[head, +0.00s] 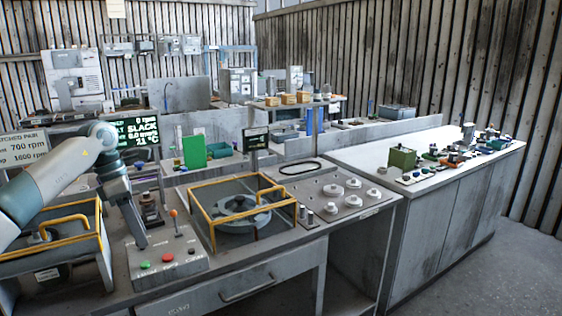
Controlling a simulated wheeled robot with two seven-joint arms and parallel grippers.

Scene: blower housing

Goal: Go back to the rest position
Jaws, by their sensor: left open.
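My left arm comes in from the left, and my left gripper (141,243) points down over the grey control box (190,266) on the bench. It is open; nothing shows between its fingers. The box carries a green button (145,265), a red button (167,257) and a lever with an orange knob (174,212), which stands to the right of the gripper. I cannot tell whether the fingertips touch the box. My right gripper is not in view.
Yellow-framed housings stand left (50,245) and right (237,213) of the control box, close to my left arm. A dark display (138,129) behind reads SLACK. A plate with round knobs (335,195) lies to the right. A side bench (375,155) holds small parts; floor shows at far right.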

